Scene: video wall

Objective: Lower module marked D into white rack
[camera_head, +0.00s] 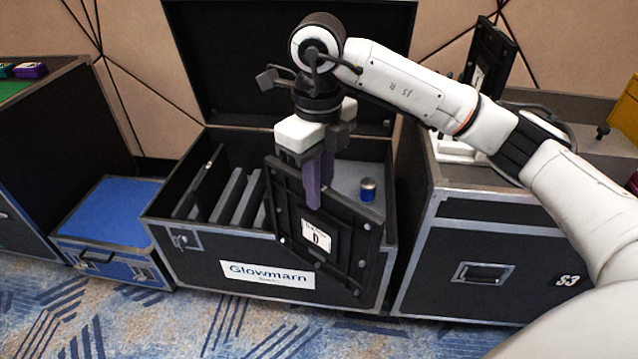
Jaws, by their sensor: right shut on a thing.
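The module marked D (345,245) is a flat black square panel with a white label. It hangs tilted in front of and above the open black case lettered Glowmarn (212,262). My right gripper (316,185) points down and is shut on the module's upper part, with its purple fingers over the panel. A white base (455,152), which looks like the white rack, stands on the closed case at right, partly hidden by my right arm. A black upright panel (488,60) shows above it. My left gripper is out of view.
The open case holds grey slotted dividers and a small blue can (367,189); its lid (290,60) stands up behind. A blue case (110,215) sits at left. The black case marked S3 (500,255) is at right, with a yellow object (625,110) beyond my arm.

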